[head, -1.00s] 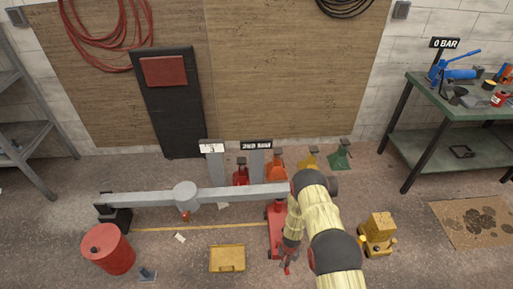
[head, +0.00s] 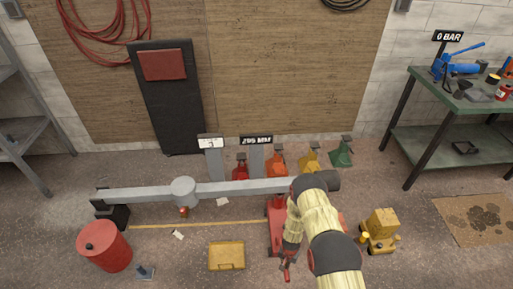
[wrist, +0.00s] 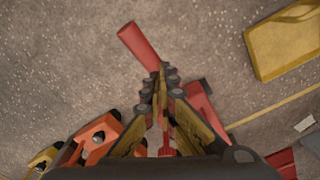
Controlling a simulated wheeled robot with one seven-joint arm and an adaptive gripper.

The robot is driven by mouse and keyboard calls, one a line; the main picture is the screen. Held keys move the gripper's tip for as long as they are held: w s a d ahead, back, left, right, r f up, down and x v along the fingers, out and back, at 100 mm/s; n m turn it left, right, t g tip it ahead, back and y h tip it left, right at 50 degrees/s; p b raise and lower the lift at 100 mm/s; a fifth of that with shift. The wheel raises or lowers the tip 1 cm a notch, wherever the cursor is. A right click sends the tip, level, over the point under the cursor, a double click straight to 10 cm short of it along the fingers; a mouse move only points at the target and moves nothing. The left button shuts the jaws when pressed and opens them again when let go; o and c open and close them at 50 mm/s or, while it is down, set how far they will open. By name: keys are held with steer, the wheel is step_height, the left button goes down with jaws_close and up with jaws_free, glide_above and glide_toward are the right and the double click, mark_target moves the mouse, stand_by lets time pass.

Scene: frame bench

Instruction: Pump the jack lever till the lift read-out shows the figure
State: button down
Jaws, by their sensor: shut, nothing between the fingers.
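The red floor jack (head: 276,232) stands under the right end of the grey beam (head: 240,187), partly hidden by my arm. Its red lever (wrist: 138,42) shows past my fingertips in the wrist view, with its end pointing up and left. My gripper (wrist: 161,78) is shut with nothing held, right over the lever; whether it touches the lever I cannot tell. In the head view my gripper (head: 289,256) is low in front of the jack. The lift read-out (head: 256,140) seems to show 299 MM in small print. A white sign (head: 210,143) beside it seems to show 3.
Several coloured jack stands (head: 310,160) stand behind the beam. A red drum (head: 104,247) is at left, a yellow case (head: 227,256) in front, and a yellow machine (head: 381,230) right of my arm. A green bench (head: 440,110) stands at far right.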

step_height(320, 180, down, 2)
steer(key=shift+f, duration=0.1)
steer(key=shift+r+p, duration=2.55)
steer(key=shift+r, duration=2)
steer(key=shift+r+p, duration=1.65)
steer(key=shift+r, duration=0.75)
